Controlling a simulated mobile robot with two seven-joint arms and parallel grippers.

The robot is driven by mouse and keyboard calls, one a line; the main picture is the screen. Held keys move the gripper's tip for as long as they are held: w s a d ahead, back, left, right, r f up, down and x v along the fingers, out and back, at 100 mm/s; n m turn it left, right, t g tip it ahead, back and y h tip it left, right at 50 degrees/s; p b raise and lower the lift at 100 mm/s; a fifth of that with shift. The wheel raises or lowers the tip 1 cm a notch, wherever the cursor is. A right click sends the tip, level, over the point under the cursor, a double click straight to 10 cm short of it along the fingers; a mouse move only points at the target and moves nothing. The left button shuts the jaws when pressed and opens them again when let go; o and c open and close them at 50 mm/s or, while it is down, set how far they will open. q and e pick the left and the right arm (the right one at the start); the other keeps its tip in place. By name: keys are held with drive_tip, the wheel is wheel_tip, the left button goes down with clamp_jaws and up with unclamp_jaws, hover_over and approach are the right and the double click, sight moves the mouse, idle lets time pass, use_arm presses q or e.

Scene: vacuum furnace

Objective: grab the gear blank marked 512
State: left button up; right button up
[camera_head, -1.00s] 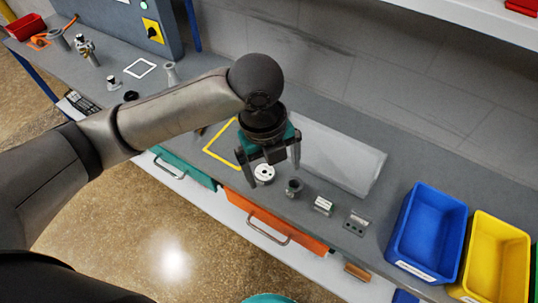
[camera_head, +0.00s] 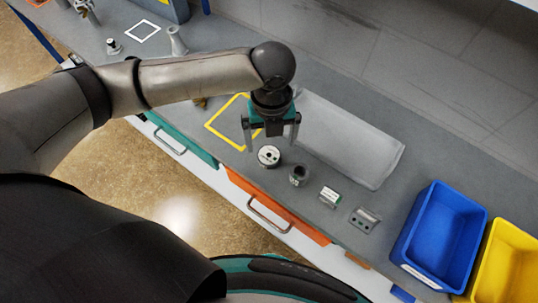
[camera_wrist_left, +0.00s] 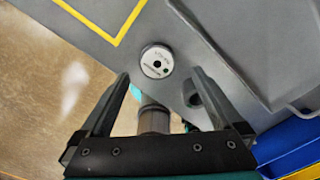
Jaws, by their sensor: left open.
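A round metal blank with a pale top face and a dark centre hole (camera_head: 269,156) lies on the grey bench, just outside the yellow outlined square. It also shows in the left wrist view (camera_wrist_left: 157,62), where small dark marks on its face are too small to read. My left gripper (camera_head: 271,146) is open and empty, pointing down over the blank. In the left wrist view the fingers (camera_wrist_left: 161,76) stand apart, with the blank beyond and between their tips. They appear not to touch it. My right gripper is out of view.
A dark hollow cylinder (camera_head: 298,175), a labelled metal block (camera_head: 330,196) and a small bracket (camera_head: 365,219) sit right of the blank. A flat grey translucent sheet (camera_head: 350,143) lies behind. Blue (camera_head: 440,237) and yellow (camera_head: 503,268) bins stand at right. The yellow square (camera_head: 216,133) is empty.

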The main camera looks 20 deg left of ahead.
sight(269, 154)
use_arm(q)
drive_tip(key=f, duration=0.2)
drive_tip(key=f+b, duration=0.1)
drive_tip(key=f, duration=0.2)
drive_tip(key=shift+s+a+f, duration=0.1)
drive_tip(key=shift+a, duration=0.1)
clamp_jaws()
idle(0.6)
